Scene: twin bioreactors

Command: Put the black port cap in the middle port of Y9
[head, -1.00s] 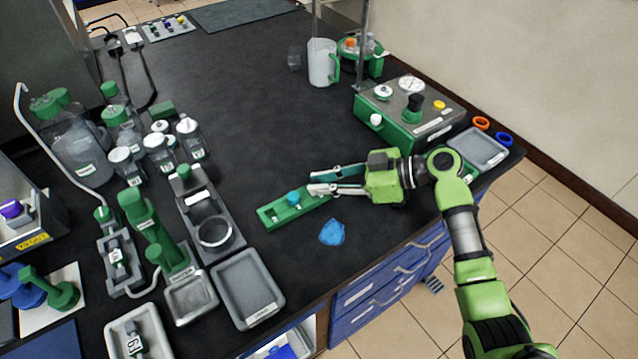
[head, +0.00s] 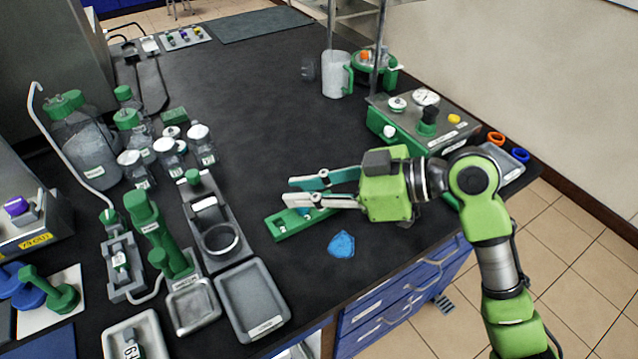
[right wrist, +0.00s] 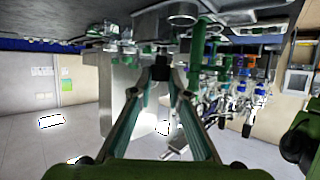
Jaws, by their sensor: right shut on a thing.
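My right gripper (head: 288,191) is above the green block (head: 285,236), fingers pointing left. In the right wrist view its fingertips (right wrist: 162,73) close on a small black piece, the black port cap (right wrist: 162,68). In the head view I cannot make out the cap at the fingertips. A blue piece on the green block is partly hidden under the fingers. I cannot read a Y9 label or pick out its middle port in any view. My left gripper is not in view.
A blue crumpled piece (head: 341,244) lies right of the block. Grey trays (head: 236,274), a green-and-grey apparatus (head: 150,220) and several bottles (head: 165,150) stand left. A control box (head: 375,118) is at back right. The middle of the black bench (head: 250,90) is clear.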

